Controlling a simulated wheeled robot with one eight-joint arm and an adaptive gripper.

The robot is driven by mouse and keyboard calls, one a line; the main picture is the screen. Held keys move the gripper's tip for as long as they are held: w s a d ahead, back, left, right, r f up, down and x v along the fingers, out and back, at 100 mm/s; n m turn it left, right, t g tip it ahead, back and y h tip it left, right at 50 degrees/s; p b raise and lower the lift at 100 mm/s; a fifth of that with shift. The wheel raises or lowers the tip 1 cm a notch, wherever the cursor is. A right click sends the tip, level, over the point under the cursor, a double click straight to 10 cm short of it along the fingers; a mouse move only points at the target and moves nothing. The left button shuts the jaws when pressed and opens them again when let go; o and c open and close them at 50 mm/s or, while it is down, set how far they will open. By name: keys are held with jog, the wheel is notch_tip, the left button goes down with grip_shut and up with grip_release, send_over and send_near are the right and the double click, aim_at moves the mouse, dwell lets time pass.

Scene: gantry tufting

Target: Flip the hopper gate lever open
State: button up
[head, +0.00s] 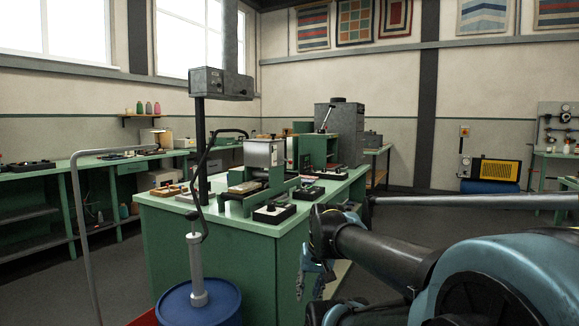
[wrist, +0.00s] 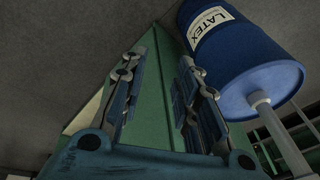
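A grey metal box (head: 264,154), which may be the hopper, stands on the green bench (head: 215,243). A thin lever (head: 327,118) slants up in front of a tall dark grey unit (head: 346,130) at the bench's far end. I cannot tell which part is the hopper gate lever. My gripper (head: 316,272) hangs low beside the right side of the bench, well below its top and apart from both. In the wrist view my gripper (wrist: 157,95) has its two blue fingers spread, with nothing between them.
A blue latex drum (head: 203,303) with a pump stands before the bench; it also shows in the wrist view (wrist: 235,55). A grey control box on a post (head: 221,83) rises over the bench. A bent grey rail (head: 80,220) stands left.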

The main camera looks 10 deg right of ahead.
jog(key=w+a+r+m+t+y, duration=0.1)
jog(key=w+r+m+t+y, duration=0.1)
jog(key=w+r, duration=0.3)
jog(key=w+a+r+m+t+y, duration=0.1)
jog(key=w+r+m, duration=0.3)
jog(key=w, duration=0.5)
jog(key=w+a+r+m+t+y, duration=0.1)
jog(key=w+r+m+t+y, duration=0.1)
jog(key=w+r, duration=0.5)
jog(key=shift+w+r+m+t+y, duration=0.15)
jog(key=shift+w+m+t+y, duration=0.25)
jog(key=shift+w+m+y, duration=0.3)
jog(key=m+t, duration=0.7)
jog(key=m, duration=0.3)
send_near(290, 162)
jog(key=shift+n+y, duration=0.3)
jog(key=x, duration=1)
jog(key=shift+w+d, duration=0.1)
jog(key=shift+d, duration=0.1)
grip_shut()
